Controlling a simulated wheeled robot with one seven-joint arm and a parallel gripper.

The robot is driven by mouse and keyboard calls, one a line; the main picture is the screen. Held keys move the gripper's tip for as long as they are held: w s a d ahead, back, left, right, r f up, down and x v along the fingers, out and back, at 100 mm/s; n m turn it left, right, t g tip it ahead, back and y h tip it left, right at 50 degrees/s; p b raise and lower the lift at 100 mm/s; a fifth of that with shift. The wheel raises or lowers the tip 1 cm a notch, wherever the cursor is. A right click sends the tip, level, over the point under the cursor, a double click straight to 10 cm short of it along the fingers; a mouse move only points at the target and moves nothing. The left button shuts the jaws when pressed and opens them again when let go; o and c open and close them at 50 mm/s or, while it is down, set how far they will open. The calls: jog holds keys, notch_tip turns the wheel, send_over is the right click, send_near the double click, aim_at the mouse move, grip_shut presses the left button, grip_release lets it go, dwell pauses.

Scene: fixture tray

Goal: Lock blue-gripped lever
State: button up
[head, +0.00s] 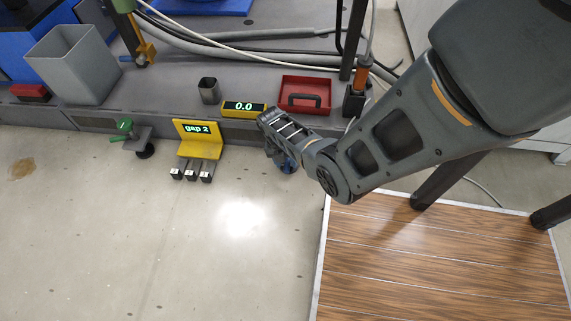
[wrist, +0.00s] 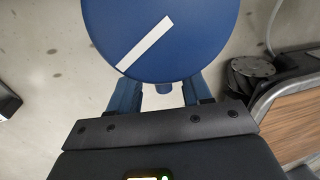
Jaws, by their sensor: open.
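In the wrist view, a round blue disc (wrist: 180,58) with a white stripe fills the top middle, in front of my gripper (wrist: 160,88). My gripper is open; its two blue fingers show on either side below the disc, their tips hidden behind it. I cannot tell whether they touch anything. In the head view, a small blue part (head: 287,165) shows under my gripper's end; I cannot tell whether it is the lever's grip or my fingers. No lever arm with a blue grip is clearly visible, as my arm covers that spot.
Left of my gripper stand a yellow "gap 2" fixture (head: 200,140) with small blocks and a green-gripped lever (head: 123,127). Behind are a "0.0" display (head: 244,108), a dark cup (head: 208,91), a red tray (head: 318,84) and a grey bin (head: 72,65). The front floor is clear.

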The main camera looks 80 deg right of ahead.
jog(key=shift+f, duration=0.15)
grip_shut()
dwell(0.4)
